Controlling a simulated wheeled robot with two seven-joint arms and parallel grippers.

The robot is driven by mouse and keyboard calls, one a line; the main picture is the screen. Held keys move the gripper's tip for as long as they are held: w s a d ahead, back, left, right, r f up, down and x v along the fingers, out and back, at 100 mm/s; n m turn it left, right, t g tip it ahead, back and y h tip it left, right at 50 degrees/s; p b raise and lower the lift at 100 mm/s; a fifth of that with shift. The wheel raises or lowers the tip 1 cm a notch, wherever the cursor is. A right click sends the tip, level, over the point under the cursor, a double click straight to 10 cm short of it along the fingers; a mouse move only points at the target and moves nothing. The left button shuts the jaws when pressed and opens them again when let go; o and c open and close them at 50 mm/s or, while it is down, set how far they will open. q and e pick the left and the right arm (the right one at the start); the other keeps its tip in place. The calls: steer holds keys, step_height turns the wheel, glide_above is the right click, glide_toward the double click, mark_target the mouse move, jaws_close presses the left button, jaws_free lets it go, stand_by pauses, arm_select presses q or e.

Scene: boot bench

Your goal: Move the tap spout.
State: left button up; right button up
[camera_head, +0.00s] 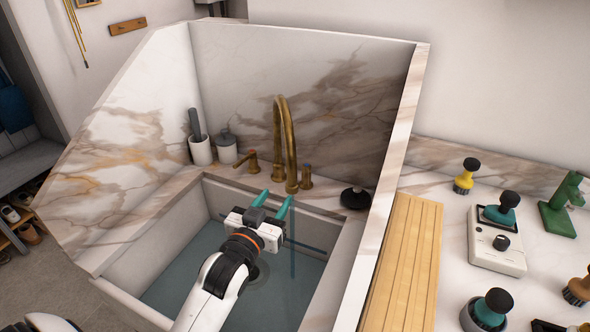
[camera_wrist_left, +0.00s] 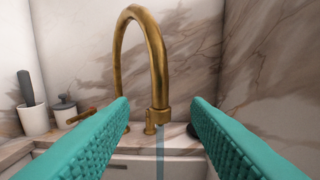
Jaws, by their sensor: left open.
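The brass tap spout (camera_head: 290,145) rises in a tall arch at the back of the sink (camera_head: 150,234), its outlet pointing down over the basin. In the left wrist view the spout (camera_wrist_left: 158,65) stands upright between the fingers, further ahead, and a thin stream of water (camera_wrist_left: 160,160) runs from it. My left gripper (camera_head: 272,199) is open and empty over the basin, its teal fingers pointing towards the spout. The left wrist view shows the two fingers (camera_wrist_left: 158,110) spread wide, with no contact visible. My right gripper is not in view.
Brass handles (camera_head: 252,161) flank the spout. A white cup (camera_head: 201,151) with a grey tool and a lidded pot (camera_head: 226,148) stand left of it. A dark round object (camera_head: 354,198) sits right. Marble walls (camera_head: 395,150) enclose the sink.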

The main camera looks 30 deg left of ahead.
mark_target(290, 178)
arm_select(q)
steer(key=w, duration=0.5)
steer(key=shift+w+a+r+p, duration=0.1)
steer(key=shift+w+a+p, duration=0.05)
steer(key=shift+a+p, duration=0.15)
steer(key=w, duration=0.4)
steer(key=shift+w+a+p, duration=0.1)
steer(key=shift+w+p, duration=0.15)
steer(key=shift+p, duration=0.05)
steer(key=shift+w, duration=0.2)
steer(key=shift+c, duration=1.1)
jaws_close()
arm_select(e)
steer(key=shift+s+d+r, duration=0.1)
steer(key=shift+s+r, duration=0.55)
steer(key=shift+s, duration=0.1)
